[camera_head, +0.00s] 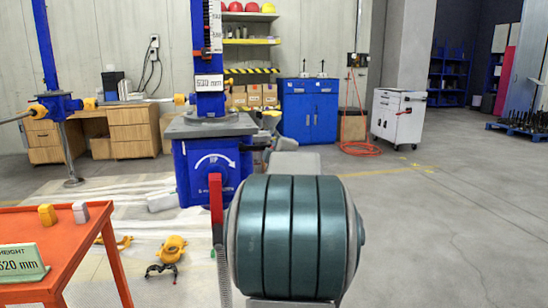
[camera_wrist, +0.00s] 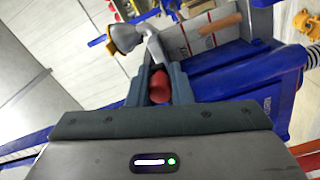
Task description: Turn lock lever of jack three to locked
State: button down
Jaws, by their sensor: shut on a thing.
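The jack in front of me has a blue body (camera_head: 205,172) with a white arrow, a grey top plate and a blue column with a scale and a height label. In the wrist view its blue body (camera_wrist: 240,75) lies right of my gripper (camera_wrist: 158,72). The fingers are shut on a rounded red piece (camera_wrist: 158,88), seemingly the lock lever's grip. The rest of that lever is hidden.
An orange table (camera_head: 45,240) with a height sign (camera_head: 20,262) stands at the left front. Another blue jack (camera_head: 60,104) stands at the far left. Yellow parts (camera_head: 171,248) lie on the floor.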

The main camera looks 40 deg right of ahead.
jog(key=shift+r, duration=0.3)
jog(key=c, duration=1.3)
grip_release()
jog(key=shift+d, duration=0.1)
jog(key=shift+f, duration=0.1)
jog(key=p+v, duration=0.1)
jog(key=v, duration=1.3)
jog(key=shift+p, duration=0.3)
jog(key=shift+d, duration=0.1)
